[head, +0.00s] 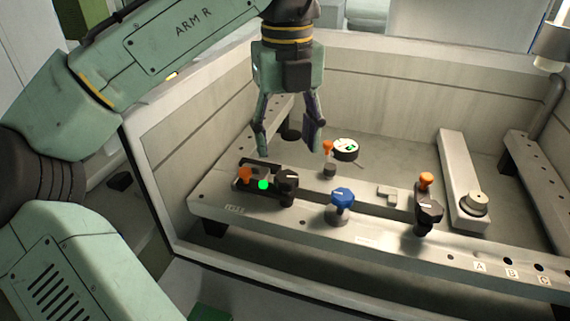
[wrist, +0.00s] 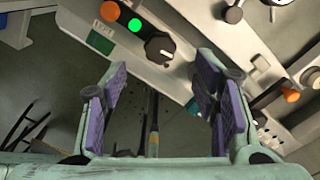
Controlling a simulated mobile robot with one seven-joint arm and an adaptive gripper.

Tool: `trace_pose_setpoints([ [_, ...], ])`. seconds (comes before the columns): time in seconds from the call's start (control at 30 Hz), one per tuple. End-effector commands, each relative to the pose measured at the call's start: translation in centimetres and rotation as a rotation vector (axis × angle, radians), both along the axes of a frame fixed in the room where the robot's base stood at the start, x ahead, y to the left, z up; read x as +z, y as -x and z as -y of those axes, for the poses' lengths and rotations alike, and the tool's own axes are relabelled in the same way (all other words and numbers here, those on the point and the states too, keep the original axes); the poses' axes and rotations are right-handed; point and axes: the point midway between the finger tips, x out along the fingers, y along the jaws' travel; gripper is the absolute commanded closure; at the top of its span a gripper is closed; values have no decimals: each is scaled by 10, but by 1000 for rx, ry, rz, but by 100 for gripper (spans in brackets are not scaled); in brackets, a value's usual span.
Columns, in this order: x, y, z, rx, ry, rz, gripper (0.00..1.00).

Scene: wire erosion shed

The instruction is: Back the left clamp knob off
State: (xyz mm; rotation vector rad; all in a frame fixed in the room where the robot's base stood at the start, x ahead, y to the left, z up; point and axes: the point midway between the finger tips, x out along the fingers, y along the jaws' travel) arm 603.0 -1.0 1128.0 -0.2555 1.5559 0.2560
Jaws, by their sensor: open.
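The leftmost black knob (head: 288,182) with a white mark stands at the left part of the long pale rail, beside a green light. I take it as the left clamp knob; no readable label confirms this. It also shows in the wrist view (wrist: 160,49), beyond the fingertips and roughly between their lines. My gripper (head: 289,148) is open and empty above and behind this knob, fingers pointing down. The purple finger pads show in the wrist view (wrist: 160,82), apart from the knob. Nothing touches it.
A green light (head: 263,185) and orange button (head: 245,175) sit left of the knob. A round dial (head: 346,148) lies behind. The tank wall (head: 160,180) bounds the left.

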Motion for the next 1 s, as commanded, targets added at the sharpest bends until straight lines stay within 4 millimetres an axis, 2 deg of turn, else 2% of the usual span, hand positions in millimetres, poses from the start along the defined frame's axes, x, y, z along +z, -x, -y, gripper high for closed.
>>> trace_pose_setpoints([
  [0.03, -12, 0, 0, -4, 3, -2, 45],
  [0.2, -42, 0, 1, -3, 3, -2, 45],
  [0.4, -62, 0, 1, 0, 1, -1, 45],
  [0.77, -68, 0, 1, 1, 0, 1, 45],
  [1.0, -68, 0, 1, 1, 0, 1, 61],
])
